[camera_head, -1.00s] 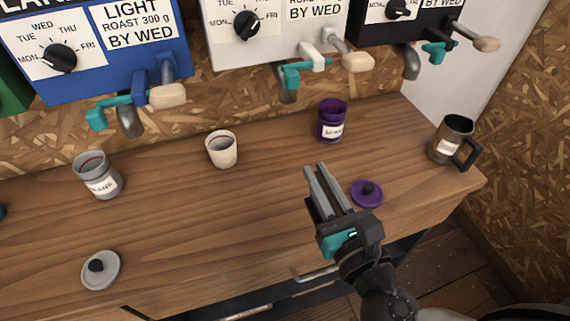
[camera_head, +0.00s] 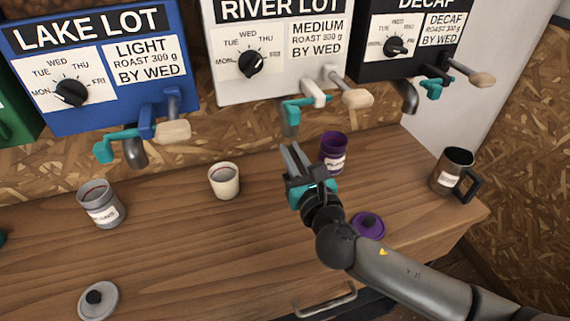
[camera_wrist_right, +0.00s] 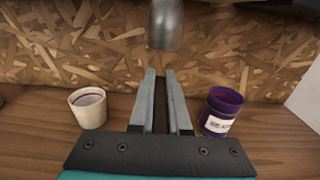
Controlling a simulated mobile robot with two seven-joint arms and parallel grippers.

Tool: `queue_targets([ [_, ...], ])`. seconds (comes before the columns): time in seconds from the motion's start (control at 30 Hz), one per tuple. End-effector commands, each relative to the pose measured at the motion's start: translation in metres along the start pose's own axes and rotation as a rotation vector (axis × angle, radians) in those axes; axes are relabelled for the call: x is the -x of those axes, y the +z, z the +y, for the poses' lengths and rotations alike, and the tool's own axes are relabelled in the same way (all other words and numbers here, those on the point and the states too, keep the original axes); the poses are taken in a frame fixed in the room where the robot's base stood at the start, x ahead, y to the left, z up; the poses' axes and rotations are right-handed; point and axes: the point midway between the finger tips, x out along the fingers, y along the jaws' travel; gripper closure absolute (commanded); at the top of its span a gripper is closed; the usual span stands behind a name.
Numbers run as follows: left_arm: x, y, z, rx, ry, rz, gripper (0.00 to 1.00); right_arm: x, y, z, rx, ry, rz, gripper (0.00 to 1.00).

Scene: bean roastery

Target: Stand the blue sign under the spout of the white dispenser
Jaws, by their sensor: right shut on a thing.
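The white dispenser (camera_head: 225,85) hangs on the back wall. Its grey metal spout (camera_wrist_right: 166,25) hangs above and beyond my fingertips in the right wrist view. My right gripper (camera_head: 293,152) is below and in front of that spout, above the table, its fingers pointing at the wall. The fingers are close together, and a thin dark strip (camera_wrist_right: 160,112) shows between them; what it is I cannot tell. I see no separate blue sign. My left gripper is not in view.
The wooden table (camera_head: 180,255) carries a cream cup (camera_head: 224,182) left of my gripper and a purple canister (camera_head: 333,152) close on its right. A grey canister (camera_head: 101,205), a purple lid (camera_head: 368,226), a grey lid (camera_head: 98,301) and a dark mug (camera_head: 453,173) stand farther off.

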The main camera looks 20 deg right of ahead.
Motion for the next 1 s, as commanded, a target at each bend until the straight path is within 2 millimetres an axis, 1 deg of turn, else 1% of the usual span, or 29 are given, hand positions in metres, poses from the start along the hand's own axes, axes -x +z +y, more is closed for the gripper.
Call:
queue_targets([
  [0.03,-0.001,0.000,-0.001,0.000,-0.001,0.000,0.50,-0.012,0.001,0.000,0.000,-0.001,-0.004,1.00],
  [0.2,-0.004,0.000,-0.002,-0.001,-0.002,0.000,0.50,-0.043,0.000,0.000,-0.001,0.000,-0.002,1.00],
  [0.3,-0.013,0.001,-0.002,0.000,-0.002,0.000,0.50,-0.042,-0.017,0.001,0.000,0.000,0.003,1.00],
  [0.47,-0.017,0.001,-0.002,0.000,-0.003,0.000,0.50,-0.042,-0.024,0.001,-0.001,0.001,0.000,1.00],
  [0.57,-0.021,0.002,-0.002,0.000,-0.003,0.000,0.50,-0.041,-0.032,0.000,-0.001,0.000,0.001,1.00],
  [0.8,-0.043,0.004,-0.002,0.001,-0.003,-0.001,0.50,-0.041,-0.070,0.000,-0.001,0.000,0.002,1.00],
  [0.9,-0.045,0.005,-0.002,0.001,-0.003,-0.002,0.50,-0.045,-0.072,0.000,0.000,-0.001,0.000,1.00],
  [1.0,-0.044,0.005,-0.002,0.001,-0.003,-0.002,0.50,-0.045,-0.071,0.000,0.000,0.000,0.001,1.00],
])
